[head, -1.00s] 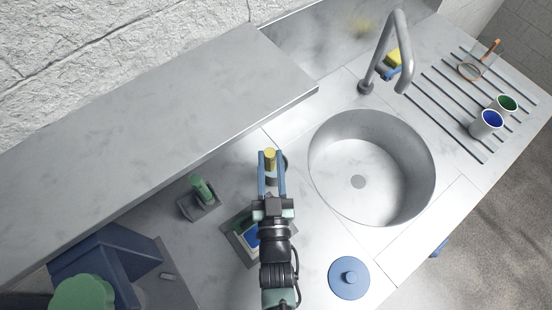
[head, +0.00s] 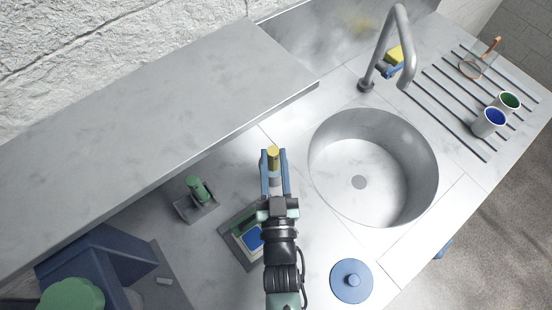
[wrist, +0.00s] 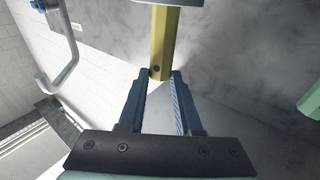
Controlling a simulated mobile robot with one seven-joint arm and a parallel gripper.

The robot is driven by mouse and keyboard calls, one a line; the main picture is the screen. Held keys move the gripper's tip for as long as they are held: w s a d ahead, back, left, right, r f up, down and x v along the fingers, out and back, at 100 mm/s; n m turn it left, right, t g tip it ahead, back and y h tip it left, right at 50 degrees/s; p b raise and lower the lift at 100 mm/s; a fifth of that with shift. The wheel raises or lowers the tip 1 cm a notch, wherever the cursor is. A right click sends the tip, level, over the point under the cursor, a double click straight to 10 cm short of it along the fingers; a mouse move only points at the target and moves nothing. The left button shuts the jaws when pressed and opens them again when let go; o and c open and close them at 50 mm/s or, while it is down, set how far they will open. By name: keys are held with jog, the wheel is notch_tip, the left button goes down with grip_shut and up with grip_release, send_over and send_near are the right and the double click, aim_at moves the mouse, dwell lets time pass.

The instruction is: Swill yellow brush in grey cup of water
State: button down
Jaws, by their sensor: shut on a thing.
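The yellow brush (head: 273,154) is between the fingertips of my gripper (head: 274,160), left of the sink. In the wrist view its yellow handle (wrist: 164,42) runs up from between the fingertips (wrist: 160,76) to a pale block at the top edge. My gripper is shut on the brush. A small grey patch shows between the fingers below the yellow part in the head view. I cannot tell whether it is part of the brush or the grey cup.
The round sink (head: 372,195) and tap (head: 392,45) are to the right. A blue lid (head: 351,282) lies below the sink. A green-handled item (head: 198,188) and a shelf (head: 150,115) are left.

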jog(key=shift+r, duration=0.1)
notch_tip(320, 180, up, 7)
jog(key=p, duration=0.6)
jog(key=shift+s+r, duration=0.2)
jog(key=shift+s, duration=0.25)
notch_tip(320, 180, up, 5)
jog(key=p, duration=0.4)
jog(key=shift+p, duration=0.3)
dwell(0.6)
